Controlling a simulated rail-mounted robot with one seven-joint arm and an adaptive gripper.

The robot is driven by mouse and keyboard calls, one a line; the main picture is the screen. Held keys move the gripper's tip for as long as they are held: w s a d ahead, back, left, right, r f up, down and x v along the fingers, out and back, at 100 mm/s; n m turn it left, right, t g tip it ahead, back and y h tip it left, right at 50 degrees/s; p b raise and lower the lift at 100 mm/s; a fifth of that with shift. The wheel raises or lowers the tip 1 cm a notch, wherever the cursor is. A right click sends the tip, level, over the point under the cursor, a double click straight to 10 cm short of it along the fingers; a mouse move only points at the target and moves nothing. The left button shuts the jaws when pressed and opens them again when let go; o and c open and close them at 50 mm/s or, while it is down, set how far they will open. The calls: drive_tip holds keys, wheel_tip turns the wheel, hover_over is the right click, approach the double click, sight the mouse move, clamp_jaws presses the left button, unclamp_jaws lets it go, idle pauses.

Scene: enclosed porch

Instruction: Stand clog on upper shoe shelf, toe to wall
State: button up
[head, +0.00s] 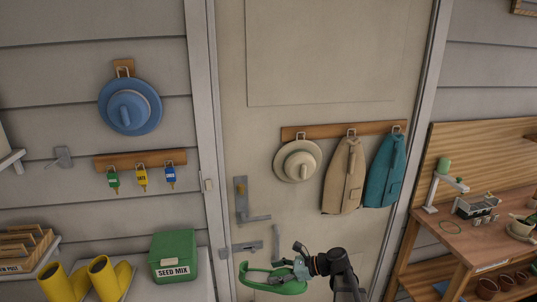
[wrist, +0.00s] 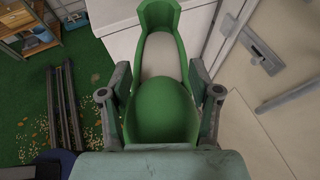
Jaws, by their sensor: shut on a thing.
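A green clog (head: 272,287) with a pale insole is held by my gripper (head: 292,272) at the bottom middle of the head view, in front of the door. In the wrist view the clog (wrist: 166,108) sits between the two fingers of my gripper (wrist: 160,98), which are shut on its sides. Its rounded toe is nearest the wrist camera, and its open heel end points away. The lower part of the clog is hidden. I cannot make out the upper shoe shelf in either view.
Yellow boots (head: 60,284) and a green seed box (head: 173,255) stand on a pale top at lower left. A wooden potting bench (head: 463,240) is at right. Hats and coats hang on the wall and door. The wrist view shows dark rails (wrist: 64,108) on green floor.

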drive_tip(key=s+d+m+t+h+b, duration=0.1)
drive_tip(key=s+d+m+t+b, duration=0.1)
drive_tip(key=d, duration=0.5)
drive_tip(key=s+d+m+t+h+b, duration=0.1)
drive_tip(key=s+d+m+t+b, duration=0.2)
drive_tip(key=s+d, duration=0.3)
drive_tip(key=shift+b+v, duration=0.6)
drive_tip(key=shift+v, duration=0.15)
